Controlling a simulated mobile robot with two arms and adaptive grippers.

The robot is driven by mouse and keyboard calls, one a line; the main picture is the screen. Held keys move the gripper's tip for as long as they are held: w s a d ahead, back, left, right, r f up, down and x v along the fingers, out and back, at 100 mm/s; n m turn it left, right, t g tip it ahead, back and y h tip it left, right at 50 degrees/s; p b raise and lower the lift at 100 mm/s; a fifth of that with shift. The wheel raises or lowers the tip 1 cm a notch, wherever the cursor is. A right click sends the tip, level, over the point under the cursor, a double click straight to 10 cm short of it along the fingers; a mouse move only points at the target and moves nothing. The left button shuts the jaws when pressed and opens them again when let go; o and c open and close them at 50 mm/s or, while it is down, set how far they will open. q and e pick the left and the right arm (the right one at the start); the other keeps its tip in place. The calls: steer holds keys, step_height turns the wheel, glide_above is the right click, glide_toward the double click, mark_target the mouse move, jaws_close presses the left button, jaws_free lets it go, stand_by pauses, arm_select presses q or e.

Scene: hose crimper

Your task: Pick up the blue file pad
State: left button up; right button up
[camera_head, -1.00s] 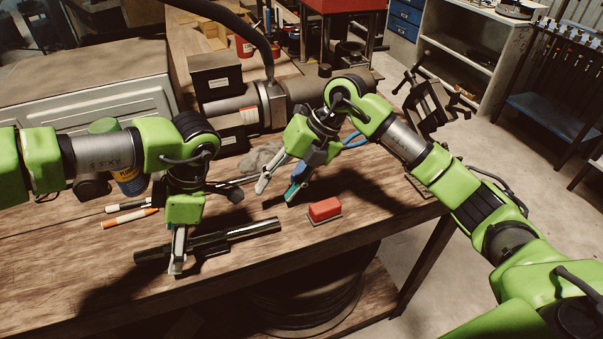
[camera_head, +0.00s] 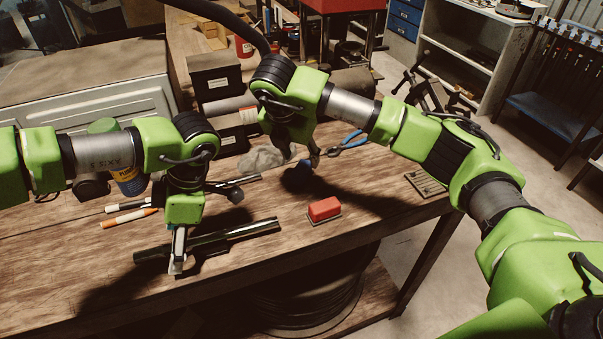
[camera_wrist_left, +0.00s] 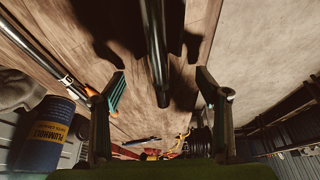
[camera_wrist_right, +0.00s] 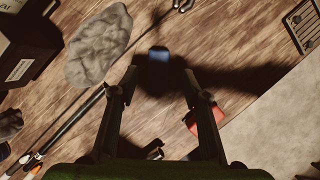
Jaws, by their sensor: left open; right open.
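The blue file pad (camera_wrist_right: 159,54) lies on the wooden bench, straight ahead of the open fingers of my right gripper (camera_wrist_right: 160,78) in the right wrist view. In the head view only a dark blue part of the pad (camera_head: 299,178) shows, in shadow below that gripper. My right gripper points down above the bench, apart from the pad and empty. My left gripper (camera_head: 178,262) is low over the bench at a dark metal rod (camera_head: 240,231). The left wrist view shows the rod (camera_wrist_left: 156,60) between its open fingers; I cannot tell whether they touch it.
A red block (camera_head: 324,208) sits to the right of the blue pad. A grey cloth (camera_head: 262,160) lies to its left and blue-handled pliers (camera_head: 350,144) behind. Pens (camera_head: 128,217) lie farther left.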

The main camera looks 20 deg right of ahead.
mark_target(301, 168)
steer(key=shift+s+a+x, duration=0.1)
steer(key=shift+a+x, duration=0.1)
steer(key=shift+x, duration=1.3)
steer(key=shift+s+a+x, duration=0.1)
steer(key=shift+a+x, duration=0.1)
steer(key=shift+x, duration=1.25)
steer(key=shift+f, duration=0.15)
jaws_close()
